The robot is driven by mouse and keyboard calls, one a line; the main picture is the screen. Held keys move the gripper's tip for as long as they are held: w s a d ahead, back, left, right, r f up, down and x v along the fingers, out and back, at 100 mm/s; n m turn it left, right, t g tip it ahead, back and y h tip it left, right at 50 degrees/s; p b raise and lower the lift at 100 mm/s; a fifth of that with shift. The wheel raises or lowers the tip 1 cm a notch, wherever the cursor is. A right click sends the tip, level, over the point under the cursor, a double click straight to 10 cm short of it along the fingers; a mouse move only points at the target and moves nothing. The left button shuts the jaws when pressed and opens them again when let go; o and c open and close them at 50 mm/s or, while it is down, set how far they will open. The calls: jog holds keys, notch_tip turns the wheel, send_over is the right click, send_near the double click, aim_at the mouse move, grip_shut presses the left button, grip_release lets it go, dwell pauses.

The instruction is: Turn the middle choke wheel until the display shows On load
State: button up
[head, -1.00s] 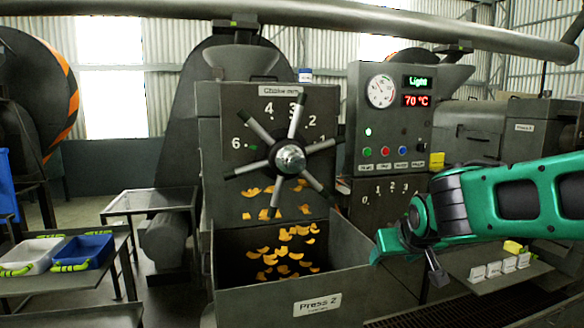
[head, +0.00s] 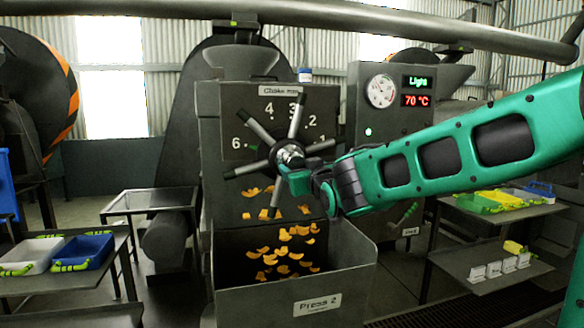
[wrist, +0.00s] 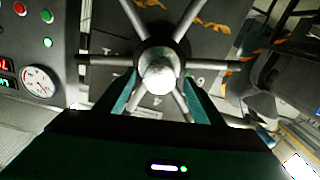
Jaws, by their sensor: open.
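The choke wheel (head: 261,131) of Press 2 has a round silver hub and several grey spokes in front of a numbered dial plate (head: 322,98). My gripper (head: 293,177) is in front of the wheel, just below and right of the hub, and partly hides the lower right spokes. In the wrist view the hub (wrist: 161,75) lies between the two green fingers of my open gripper (wrist: 158,98). I cannot tell whether the fingers touch the wheel. The display (head: 417,82) reads "Light" in green, with "70 °C" in red below it.
An open bin (head: 318,306) labelled Press 2 stands below the wheel, with orange flakes falling into it. A control box with a round gauge (head: 381,91) is at the right, partly behind my arm. Side tables with trays (head: 82,252) stand left and right.

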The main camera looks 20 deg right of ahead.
jog(key=shift+w, duration=2.85)
